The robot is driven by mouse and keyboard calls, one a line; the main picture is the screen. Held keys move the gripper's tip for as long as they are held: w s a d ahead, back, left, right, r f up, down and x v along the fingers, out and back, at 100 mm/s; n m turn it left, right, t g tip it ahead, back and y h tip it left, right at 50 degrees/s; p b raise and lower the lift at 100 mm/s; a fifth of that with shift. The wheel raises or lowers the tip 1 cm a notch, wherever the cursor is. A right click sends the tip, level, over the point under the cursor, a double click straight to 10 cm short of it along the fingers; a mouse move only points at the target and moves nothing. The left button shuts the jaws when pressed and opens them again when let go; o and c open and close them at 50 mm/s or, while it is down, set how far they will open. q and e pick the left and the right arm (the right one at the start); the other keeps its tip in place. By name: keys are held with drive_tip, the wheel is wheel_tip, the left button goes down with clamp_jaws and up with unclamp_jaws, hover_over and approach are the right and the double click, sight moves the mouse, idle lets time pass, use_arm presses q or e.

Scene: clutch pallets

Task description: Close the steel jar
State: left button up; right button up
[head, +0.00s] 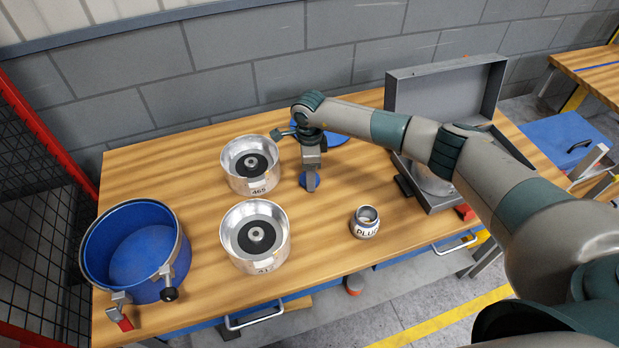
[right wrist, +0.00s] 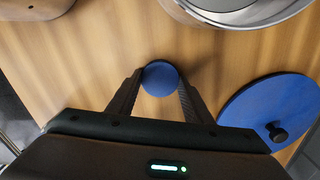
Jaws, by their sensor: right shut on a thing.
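The small steel jar (head: 366,224), labelled "PLUG", stands upright on the wooden bench right of centre in the head view, its top open. My right gripper (head: 311,181) points down onto the bench left of and behind the jar, apart from it. It is shut on a small round blue lid (head: 304,182). In the right wrist view the lid (right wrist: 160,79) sits between the two fingertips (right wrist: 160,88). I cannot tell whether the lid still touches the bench. My left gripper is out of view.
Two steel pots (head: 231,184) (head: 283,243) with dark centres stand left of my gripper. A blue drum (head: 97,262) with clamps is far left. A large blue lid (right wrist: 273,108) with a black knob lies close by. An open grey case (head: 440,92) is right. Bench around the jar is clear.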

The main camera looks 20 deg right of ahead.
drive_tip(key=shift+r+b, duration=0.7)
drive_tip(key=shift+r, duration=0.05)
wheel_tip(320, 180, up, 2)
drive_tip(key=shift+r+b, duration=0.2)
drive_tip(key=shift+b, duration=0.7)
drive_tip(key=s+d+r+b, duration=0.4)
drive_tip(key=s+d+r, duration=0.3)
drive_tip(key=s+d, duration=0.1)
drive_tip(key=shift+s+b, duration=0.15)
drive_tip(key=shift+b, duration=0.2)
drive_tip(key=shift+d, duration=0.1)
